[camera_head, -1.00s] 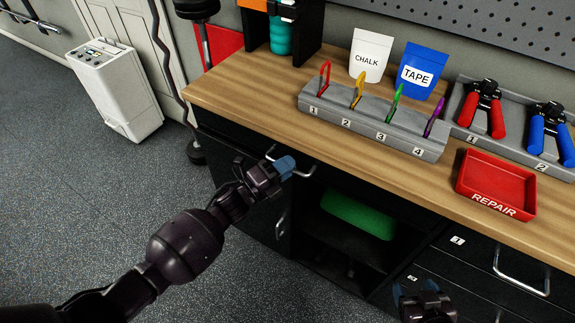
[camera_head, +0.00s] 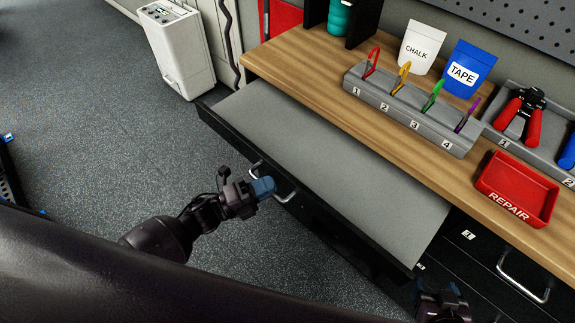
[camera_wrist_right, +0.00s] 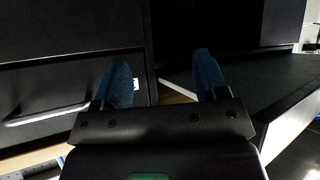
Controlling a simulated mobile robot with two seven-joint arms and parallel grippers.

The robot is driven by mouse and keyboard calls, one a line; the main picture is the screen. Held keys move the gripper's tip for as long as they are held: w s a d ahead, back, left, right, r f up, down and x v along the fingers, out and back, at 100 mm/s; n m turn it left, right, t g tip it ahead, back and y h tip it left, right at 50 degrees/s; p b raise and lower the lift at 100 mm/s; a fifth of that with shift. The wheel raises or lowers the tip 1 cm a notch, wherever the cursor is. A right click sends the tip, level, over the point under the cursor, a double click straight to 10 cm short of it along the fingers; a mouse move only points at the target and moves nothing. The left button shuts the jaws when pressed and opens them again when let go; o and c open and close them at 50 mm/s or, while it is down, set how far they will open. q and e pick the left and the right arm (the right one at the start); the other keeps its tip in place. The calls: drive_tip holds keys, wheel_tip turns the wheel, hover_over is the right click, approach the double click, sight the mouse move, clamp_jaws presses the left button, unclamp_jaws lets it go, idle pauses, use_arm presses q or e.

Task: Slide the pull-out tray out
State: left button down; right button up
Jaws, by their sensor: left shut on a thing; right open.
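The pull-out tray (camera_head: 335,175) is a wide grey shelf with a black front and rim. It stands well out from under the wooden bench top in the head view, and its surface is bare. My left gripper (camera_head: 268,188) is shut on the tray's metal bar handle (camera_head: 286,196) at the tray's front. My right gripper (camera_head: 440,295) is at the bottom edge of the head view, close to the tray's right front corner. In the right wrist view its two blue fingers (camera_wrist_right: 165,80) are apart with nothing between them.
The bench top (camera_head: 300,65) carries a numbered rack (camera_head: 410,115) with coloured carabiners, chalk and tape pouches, pliers and a red REPAIR tray (camera_head: 518,185). Drawers with metal handles (camera_head: 520,280) are at right. A white appliance (camera_head: 178,50) stands at left. Open floor lies left of the tray.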

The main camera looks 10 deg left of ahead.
use_arm(q)
drive_tip(key=s+a, duration=0.1)
drive_tip(key=s, duration=0.2)
drive_tip(key=s+a, duration=0.1)
drive_tip(key=shift+s+a, duration=0.25)
drive_tip(key=shift+a, duration=0.1)
use_arm(e)
drive_tip(key=shift+s+d+r, duration=0.2)
drive_tip(key=shift+s+r, duration=0.05)
drive_tip(key=shift+r, duration=0.15)
drive_tip(key=shift+w, duration=0.1)
use_arm(q)
drive_tip(key=c, duration=1.2)
unclamp_jaws()
use_arm(e)
drive_tip(key=shift+w+a+r, duration=0.1)
drive_tip(key=shift+w+r, duration=0.05)
drive_tip(key=shift+w, duration=0.2)
